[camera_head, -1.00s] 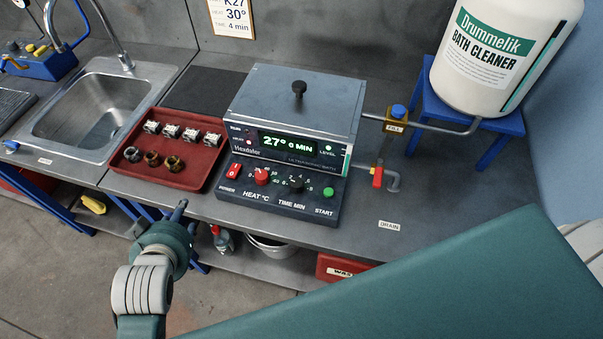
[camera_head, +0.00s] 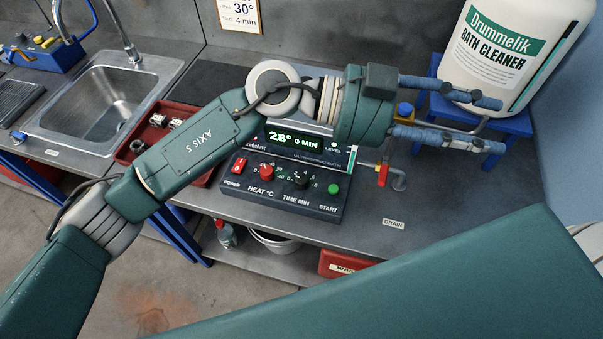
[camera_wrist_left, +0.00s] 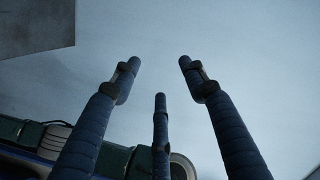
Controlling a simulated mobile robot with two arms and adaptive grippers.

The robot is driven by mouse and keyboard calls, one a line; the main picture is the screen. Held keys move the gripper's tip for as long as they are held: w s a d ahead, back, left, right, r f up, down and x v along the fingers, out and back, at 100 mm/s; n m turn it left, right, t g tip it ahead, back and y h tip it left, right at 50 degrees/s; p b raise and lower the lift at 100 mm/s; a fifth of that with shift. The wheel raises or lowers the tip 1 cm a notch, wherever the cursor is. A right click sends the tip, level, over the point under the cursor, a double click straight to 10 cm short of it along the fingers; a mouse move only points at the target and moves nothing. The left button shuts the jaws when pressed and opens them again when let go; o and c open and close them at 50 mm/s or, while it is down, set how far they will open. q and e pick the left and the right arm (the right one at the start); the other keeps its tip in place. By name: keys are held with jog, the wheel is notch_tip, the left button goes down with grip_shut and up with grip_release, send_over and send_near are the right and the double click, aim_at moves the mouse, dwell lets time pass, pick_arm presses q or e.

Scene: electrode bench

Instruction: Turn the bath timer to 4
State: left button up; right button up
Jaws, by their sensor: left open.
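The ultrasonic bath's control panel (camera_head: 275,190) shows in the head view, with its display (camera_head: 292,141) reading 28° and 0 MIN. The black time knob (camera_head: 301,181), above the label TIME MIN, sits right of the red heat knob (camera_head: 266,172). My left gripper (camera_head: 500,125) is open and empty, above and right of the bath, in front of the cleaner canister in the picture. My left arm hides most of the bath's lid. The left wrist view shows the spread fingers (camera_wrist_left: 158,75) against a plain pale surface. My right gripper is not in view.
A white bath cleaner canister (camera_head: 510,60) stands on a blue stand (camera_head: 520,124) at the right. A red drain valve (camera_head: 382,175) is beside the bath. A red tray (camera_head: 128,150) and a sink (camera_head: 85,110) are at the left. The bench near the DRAIN label is clear.

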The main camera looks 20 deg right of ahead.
pick_arm(q)
notch_tip(320, 180, down, 8)
jog(key=w+a+f+t+y, duration=0.1)
jog(key=a+t+y, duration=0.1)
jog(key=y, duration=0.3)
jog(key=n+t+y, duration=0.3)
jog(key=t+y, duration=0.3)
jog(key=y, duration=0.4)
send_near(301, 179)
notch_tip(301, 179, down, 8)
jog(key=p, duration=0.4)
jog(key=shift+w+d+r, duration=0.1)
jog(key=shift+f, duration=0.55)
